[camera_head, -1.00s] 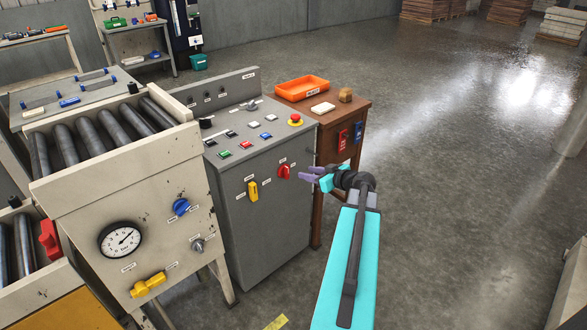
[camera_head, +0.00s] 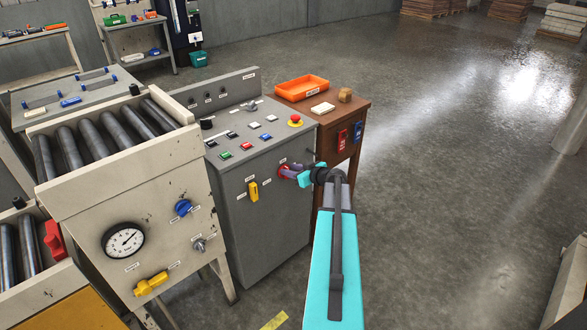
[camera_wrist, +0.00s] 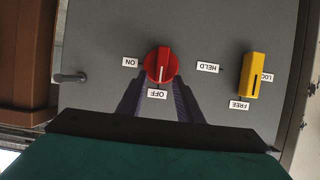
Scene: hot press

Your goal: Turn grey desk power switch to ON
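The grey desk (camera_head: 262,215) stands left of the middle in the head view. Its red power switch (camera_wrist: 160,66) is in the wrist view, with its white mark pointing to the OFF label (camera_wrist: 157,94). The ON label (camera_wrist: 131,62) is beside the switch, to its left in that view. My gripper (camera_wrist: 158,84) is open, its two purple fingers reaching to either side of the red switch. It also shows in front of the desk's front panel in the head view (camera_head: 290,172), partly hiding the switch. I cannot tell whether the fingers touch the switch.
A yellow switch (camera_wrist: 254,76) with FREE and HELD labels nearby sits on the same panel. A brown cabinet (camera_head: 345,130) with an orange tray (camera_head: 302,88) adjoins the desk's right side. The roller press (camera_head: 130,200) stands on the left.

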